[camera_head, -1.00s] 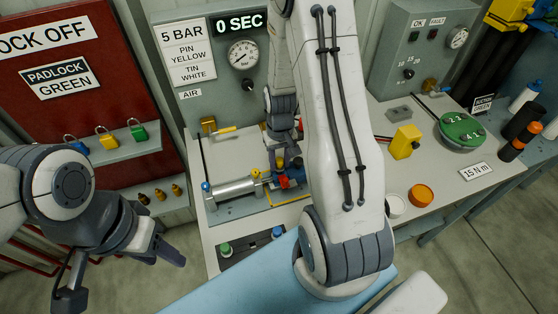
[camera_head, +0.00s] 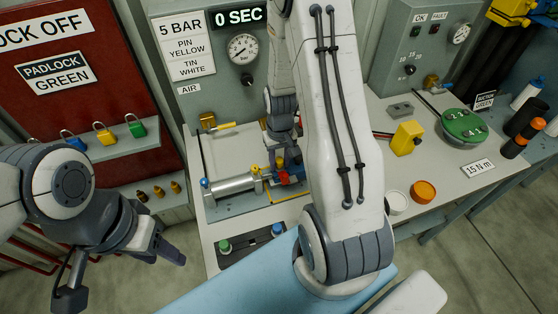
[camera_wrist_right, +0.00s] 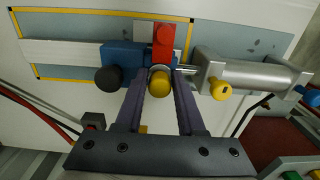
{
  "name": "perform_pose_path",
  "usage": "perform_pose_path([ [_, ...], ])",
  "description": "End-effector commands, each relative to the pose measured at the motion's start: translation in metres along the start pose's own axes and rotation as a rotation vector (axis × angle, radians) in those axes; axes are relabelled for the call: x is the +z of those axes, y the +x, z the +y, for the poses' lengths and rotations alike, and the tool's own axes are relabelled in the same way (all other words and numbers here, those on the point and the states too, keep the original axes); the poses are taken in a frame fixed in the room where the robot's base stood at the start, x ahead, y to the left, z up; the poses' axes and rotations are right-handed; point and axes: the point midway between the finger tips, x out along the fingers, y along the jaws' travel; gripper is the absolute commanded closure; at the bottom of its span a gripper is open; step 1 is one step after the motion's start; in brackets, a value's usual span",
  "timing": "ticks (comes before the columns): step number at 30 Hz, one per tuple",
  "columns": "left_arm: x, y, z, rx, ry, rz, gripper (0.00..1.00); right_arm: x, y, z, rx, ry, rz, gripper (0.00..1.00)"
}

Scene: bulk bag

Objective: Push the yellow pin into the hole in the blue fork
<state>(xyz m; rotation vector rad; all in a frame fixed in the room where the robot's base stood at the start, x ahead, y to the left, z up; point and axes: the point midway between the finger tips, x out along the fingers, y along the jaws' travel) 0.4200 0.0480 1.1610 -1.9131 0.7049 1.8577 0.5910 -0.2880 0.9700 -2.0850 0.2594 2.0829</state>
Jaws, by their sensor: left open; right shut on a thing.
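The blue fork (camera_wrist_right: 119,57) is on the bench fixture, beside a silver cylinder (camera_wrist_right: 252,73) whose rod points at it. In the head view the fork (camera_head: 287,178) is partly covered by my arm. My right gripper (camera_wrist_right: 160,88) is shut on the yellow pin (camera_wrist_right: 160,83), right at the fork. The pin's round head faces the wrist camera; its far end is hidden, so I cannot tell how deep it sits. A red block (camera_wrist_right: 163,42) stands just behind. My left gripper (camera_head: 165,245) is open and empty, off the bench at the left.
A yellow knob (camera_wrist_right: 220,90) on the cylinder is close to the right of my right fingers. A black knob (camera_wrist_right: 108,79) is close to their left. Padlocks (camera_head: 103,132) sit on a shelf at the left. A yellow box (camera_head: 406,138) and green disc (camera_head: 464,125) stand further right.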

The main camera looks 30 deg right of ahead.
Motion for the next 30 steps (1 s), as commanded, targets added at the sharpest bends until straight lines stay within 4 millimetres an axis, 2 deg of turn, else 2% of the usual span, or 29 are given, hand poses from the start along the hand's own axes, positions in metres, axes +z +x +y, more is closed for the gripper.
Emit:
perform_pose_path([
  [5,0.0,0.004,0.0,0.0,0.0,0.0,0.5,0.0,0.004,0.0,0.0,0.0,0.0,1.0],
  [6,0.0,0.003,0.0,0.0,0.0,0.0,0.5,0.0,0.004,0.0,0.0,0.0,0.0,0.51],
  [8,0.0,0.003,0.0,0.0,0.0,0.0,0.5,0.0,0.003,0.0,0.0,0.0,0.0,0.28],
  [20,0.0,0.003,0.0,0.0,-0.001,0.0,0.5,-0.001,-0.001,0.0,0.0,0.0,0.003,0.27],
  [23,0.0,0.005,0.0,0.0,-0.001,0.0,0.5,-0.002,-0.012,0.0,0.0,0.0,0.006,0.27],
  [30,0.001,0.011,-0.001,0.0,0.0,0.0,0.5,-0.002,-0.058,0.0,0.001,0.0,0.008,0.27],
])
